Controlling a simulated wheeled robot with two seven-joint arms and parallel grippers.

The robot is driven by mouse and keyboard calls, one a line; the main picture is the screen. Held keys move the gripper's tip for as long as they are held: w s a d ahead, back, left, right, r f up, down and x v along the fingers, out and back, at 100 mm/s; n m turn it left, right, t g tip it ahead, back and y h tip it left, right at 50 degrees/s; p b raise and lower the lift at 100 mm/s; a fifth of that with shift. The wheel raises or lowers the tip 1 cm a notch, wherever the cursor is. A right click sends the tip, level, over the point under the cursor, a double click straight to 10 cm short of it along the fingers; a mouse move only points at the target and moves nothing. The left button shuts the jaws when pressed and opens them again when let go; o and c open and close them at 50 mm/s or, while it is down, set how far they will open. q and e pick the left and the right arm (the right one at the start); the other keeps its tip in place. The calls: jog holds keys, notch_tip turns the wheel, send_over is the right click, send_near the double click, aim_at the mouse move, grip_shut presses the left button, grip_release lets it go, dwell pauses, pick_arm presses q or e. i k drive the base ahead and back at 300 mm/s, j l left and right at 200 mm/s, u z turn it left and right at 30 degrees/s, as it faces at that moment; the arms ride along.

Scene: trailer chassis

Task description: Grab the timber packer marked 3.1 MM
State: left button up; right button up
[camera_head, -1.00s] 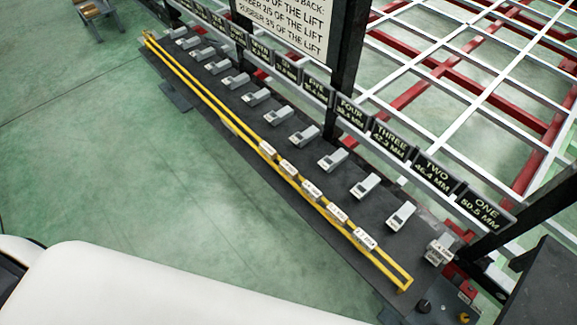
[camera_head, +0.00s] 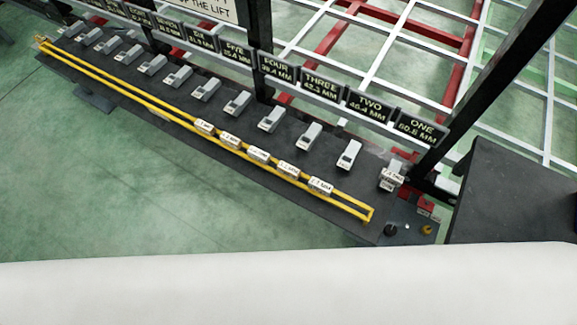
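Several small pale timber packers lie in a row along the yellow rail at the near edge of a dark bench. They include the rightmost packer (camera_head: 320,186), the one left of it (camera_head: 288,171), a middle one (camera_head: 259,155), another (camera_head: 230,139) and the leftmost (camera_head: 204,127). Each has a small printed label, too small to read, so I cannot tell which is marked 3.1 MM. Another labelled block (camera_head: 391,177) sits on the grey piece at the bench's right end. Neither of my grippers is in view.
The dark bench (camera_head: 330,211) carries a row of grey wedge-shaped blocks (camera_head: 310,136) behind the yellow rail (camera_head: 362,212). Numbered signs (camera_head: 371,106) hang behind, with black posts and a white-and-red frame. Green floor (camera_head: 130,200) is clear in front.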

aim_at(294, 172)
jog(key=k+j+z, duration=0.1)
jog(key=z, duration=0.4)
jog(key=k+j+z, duration=0.1)
jog(key=j+z, duration=0.2)
jog(key=z, duration=0.2)
jog(key=k+j+z, duration=0.1)
jog(key=z, duration=0.4)
jog(key=k, duration=0.05)
